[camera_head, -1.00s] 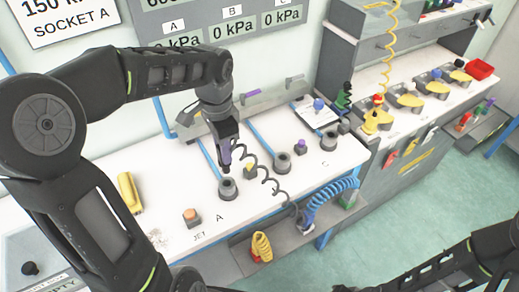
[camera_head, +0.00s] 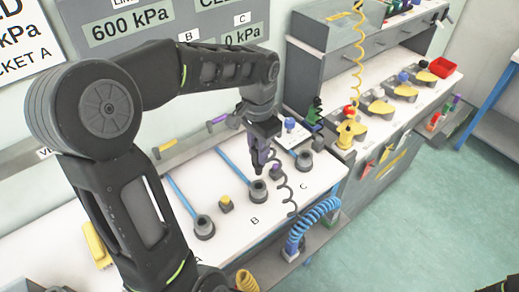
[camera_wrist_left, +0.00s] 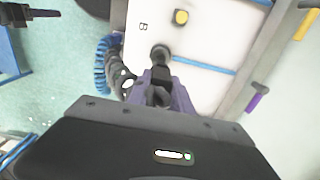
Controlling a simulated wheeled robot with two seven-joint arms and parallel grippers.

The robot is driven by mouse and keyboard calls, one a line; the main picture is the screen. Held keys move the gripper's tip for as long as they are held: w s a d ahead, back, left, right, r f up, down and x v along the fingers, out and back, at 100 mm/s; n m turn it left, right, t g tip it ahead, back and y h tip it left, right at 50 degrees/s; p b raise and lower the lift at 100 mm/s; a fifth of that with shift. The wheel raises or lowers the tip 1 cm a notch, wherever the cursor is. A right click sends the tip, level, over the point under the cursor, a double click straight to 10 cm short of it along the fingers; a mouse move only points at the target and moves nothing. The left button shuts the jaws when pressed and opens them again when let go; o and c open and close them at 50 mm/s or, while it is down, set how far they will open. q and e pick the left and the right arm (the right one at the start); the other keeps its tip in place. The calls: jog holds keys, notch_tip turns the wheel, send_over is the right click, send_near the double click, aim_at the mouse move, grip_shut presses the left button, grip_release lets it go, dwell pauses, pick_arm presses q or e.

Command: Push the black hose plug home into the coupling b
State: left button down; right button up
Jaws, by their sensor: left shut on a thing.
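My left gripper (camera_head: 262,168) is shut on the black hose plug, just above coupling B (camera_head: 258,191). The jaws hide most of the plug. The coiled black hose (camera_head: 284,190) hangs from it on the right. In the left wrist view, the jaws (camera_wrist_left: 160,92) hold the dark plug (camera_wrist_left: 157,95), and coupling B (camera_wrist_left: 160,51) is straight beyond it beside the letter B. I cannot tell whether the plug tip touches or enters the coupling. A dark part at the upper left of the wrist view seems to be my right gripper (camera_wrist_left: 40,13); its jaw state is unclear.
Coupling A (camera_head: 204,228) and coupling C (camera_head: 304,161) stand on the white bench on either side. A blue coiled hose (camera_head: 312,222) hangs at the bench's front edge.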

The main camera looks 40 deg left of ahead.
aim_at(259, 174)
pick_arm(q)
jog(key=shift+w, duration=0.1)
jog(key=shift+f+b, duration=1.95)
jog(key=shift+f, duration=0.6)
jog(key=shift+f+b, duration=1.7)
jog(key=shift+f, duration=0.6)
jog(key=c, duration=1.1)
grip_release()
